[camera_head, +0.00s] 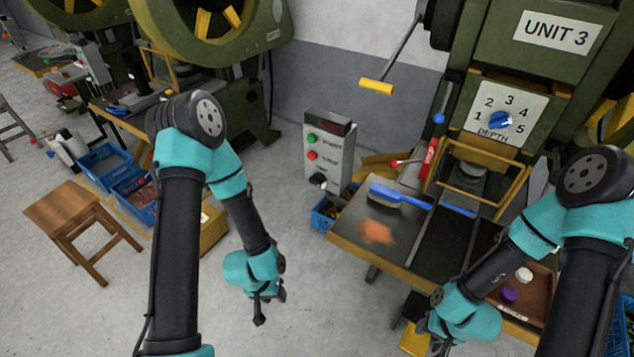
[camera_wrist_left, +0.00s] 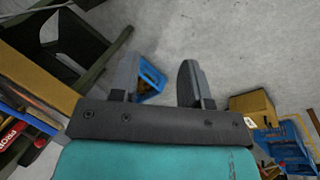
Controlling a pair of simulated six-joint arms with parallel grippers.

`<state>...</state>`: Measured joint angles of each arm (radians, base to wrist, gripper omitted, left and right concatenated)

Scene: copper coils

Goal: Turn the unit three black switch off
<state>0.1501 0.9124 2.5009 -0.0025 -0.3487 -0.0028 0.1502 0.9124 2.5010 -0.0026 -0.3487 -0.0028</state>
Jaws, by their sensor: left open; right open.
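The Unit 3 machine (camera_head: 500,60) stands at the right in the head view, with a "UNIT 3" label. A grey control box (camera_head: 328,155) stands left of it, with a green button (camera_head: 312,139), a red button (camera_head: 311,156) and a black switch (camera_head: 318,179) below them. The switch's exact setting is too small to read. My left gripper (camera_head: 262,306) hangs open and empty over the floor, below and left of the box and apart from it. In the left wrist view its two fingers (camera_wrist_left: 158,82) are spread with nothing between. My right gripper (camera_head: 440,345) is low by the bench, its fingers partly hidden.
The machine's bench (camera_head: 385,255) holds a blue brush (camera_head: 398,197) and an orange patch or rag. A brown tray (camera_head: 530,290) is at its right. A wooden stool (camera_head: 75,220) and blue crates (camera_head: 105,160) stand at the left. The floor before the control box is clear.

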